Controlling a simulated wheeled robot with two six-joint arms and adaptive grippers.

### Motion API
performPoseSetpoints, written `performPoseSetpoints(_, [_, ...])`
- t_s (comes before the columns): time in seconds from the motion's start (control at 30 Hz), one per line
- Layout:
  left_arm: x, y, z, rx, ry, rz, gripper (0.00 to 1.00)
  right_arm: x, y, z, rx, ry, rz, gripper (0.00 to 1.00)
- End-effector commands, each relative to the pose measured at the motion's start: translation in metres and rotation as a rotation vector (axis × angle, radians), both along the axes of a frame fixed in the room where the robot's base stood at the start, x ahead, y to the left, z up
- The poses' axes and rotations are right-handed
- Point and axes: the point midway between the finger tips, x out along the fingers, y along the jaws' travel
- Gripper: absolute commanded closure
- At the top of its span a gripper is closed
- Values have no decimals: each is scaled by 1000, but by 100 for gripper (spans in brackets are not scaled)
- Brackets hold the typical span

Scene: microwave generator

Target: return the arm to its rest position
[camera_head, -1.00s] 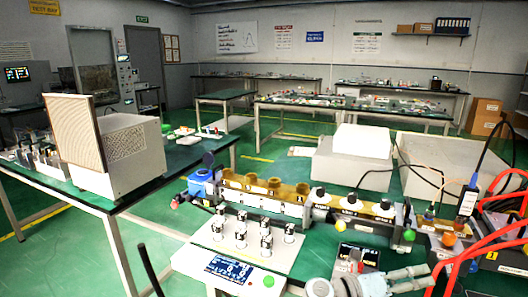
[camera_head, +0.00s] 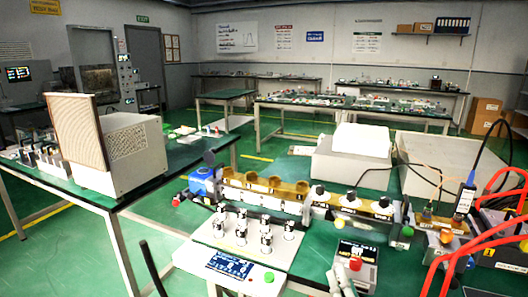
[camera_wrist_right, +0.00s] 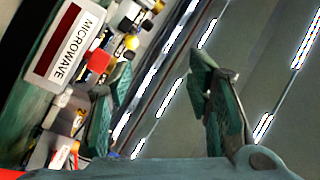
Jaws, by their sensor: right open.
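My right gripper (camera_head: 342,277) shows only in part at the bottom edge of the head view, in front of the small grey control box (camera_head: 368,250). In the right wrist view my right gripper (camera_wrist_right: 158,85) has its two dark green fingers spread wide apart, with nothing between them. Behind the fingers the wrist view shows a tilted scene with ceiling light strips and a white panel marked MICROWAVE (camera_wrist_right: 68,45). My left gripper does not show.
The green bench holds a gold and white waveguide row (camera_head: 262,190), a plate with several metal posts (camera_head: 240,232) and a blue display (camera_head: 229,265). Red cables (camera_head: 480,245) loop at the right. A beige box (camera_head: 130,150) stands on the left table.

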Motion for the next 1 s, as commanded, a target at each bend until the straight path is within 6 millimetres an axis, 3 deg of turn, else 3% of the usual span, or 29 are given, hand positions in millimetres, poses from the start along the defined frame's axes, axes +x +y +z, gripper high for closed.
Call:
performPoseSetpoints(0.1, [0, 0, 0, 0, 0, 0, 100, -64, 23, -82, -361, 343, 184, 54])
performPoseSetpoints(0.23, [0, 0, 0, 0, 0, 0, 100, -136, 13, -141, -619, 648, 300, 54])
performPoseSetpoints(0.4, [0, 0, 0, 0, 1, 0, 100, -217, -16, -178, -821, 947, 377, 54])
performPoseSetpoints(0.63, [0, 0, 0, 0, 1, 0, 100, -314, -59, -190, -987, 1289, 434, 54])
performPoseSetpoints(0.83, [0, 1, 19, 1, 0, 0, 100, -304, -66, -256, -970, 1339, 451, 54])
performPoseSetpoints(1.0, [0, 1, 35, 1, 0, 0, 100, -316, -73, -320, -952, 1381, 465, 54])
